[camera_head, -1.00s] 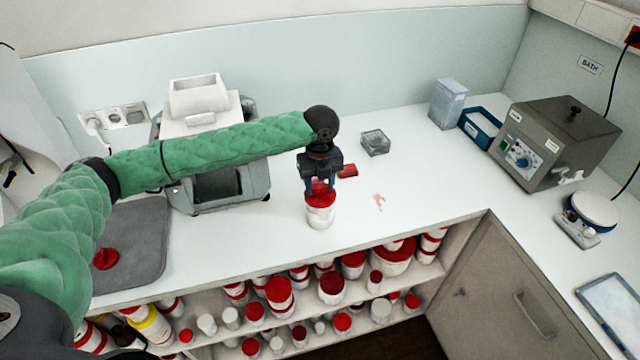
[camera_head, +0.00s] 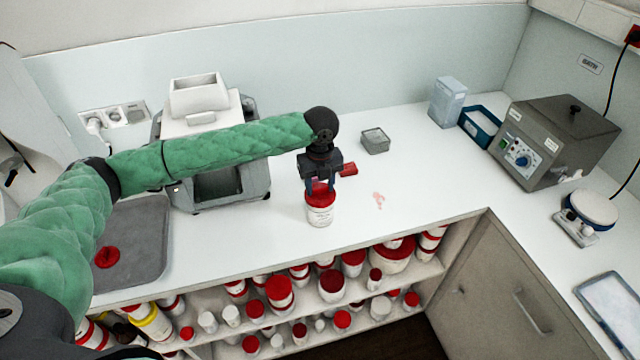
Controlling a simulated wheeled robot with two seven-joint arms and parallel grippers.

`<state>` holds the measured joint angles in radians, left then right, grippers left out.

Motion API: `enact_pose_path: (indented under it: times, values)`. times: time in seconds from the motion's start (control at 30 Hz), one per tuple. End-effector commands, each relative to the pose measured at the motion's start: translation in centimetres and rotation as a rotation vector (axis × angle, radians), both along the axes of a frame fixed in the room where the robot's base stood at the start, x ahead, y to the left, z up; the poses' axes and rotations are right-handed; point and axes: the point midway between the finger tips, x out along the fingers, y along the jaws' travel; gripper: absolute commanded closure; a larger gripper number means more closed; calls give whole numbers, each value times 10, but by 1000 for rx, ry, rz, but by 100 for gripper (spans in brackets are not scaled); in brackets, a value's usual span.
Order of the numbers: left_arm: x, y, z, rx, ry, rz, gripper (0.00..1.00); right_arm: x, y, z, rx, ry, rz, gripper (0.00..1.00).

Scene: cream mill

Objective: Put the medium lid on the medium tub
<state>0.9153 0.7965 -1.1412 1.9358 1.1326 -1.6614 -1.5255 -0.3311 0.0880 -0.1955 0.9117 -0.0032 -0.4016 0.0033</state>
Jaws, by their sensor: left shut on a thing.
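A white tub (camera_head: 320,214) with a printed label stands upright on the counter near its front edge. A red lid (camera_head: 319,197) is at the tub's top, level as far as I can see. My left gripper (camera_head: 320,186) points straight down over the tub and is shut on the red lid. I cannot tell whether the lid is fully seated. Another red lid (camera_head: 107,257) lies on the grey mat (camera_head: 150,235) at the left. A red thing (camera_head: 348,170) shows just behind my left gripper, partly hidden. My right gripper is not in view.
A white and grey machine (camera_head: 235,180) stands behind my left arm. A small clear dish (camera_head: 375,141) and a reddish smear (camera_head: 379,200) are on the counter to the right. A grey bath (camera_head: 548,150) stands farther right. Shelves below hold several tubs (camera_head: 332,285).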

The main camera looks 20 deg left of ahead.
Motion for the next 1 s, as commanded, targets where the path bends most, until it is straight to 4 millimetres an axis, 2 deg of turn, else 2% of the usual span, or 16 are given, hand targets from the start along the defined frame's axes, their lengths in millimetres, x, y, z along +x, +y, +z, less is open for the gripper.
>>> enact_pose_path:
  times: [1.0]
  values:
    - [0,0,-4,0,0,0,77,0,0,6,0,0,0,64]
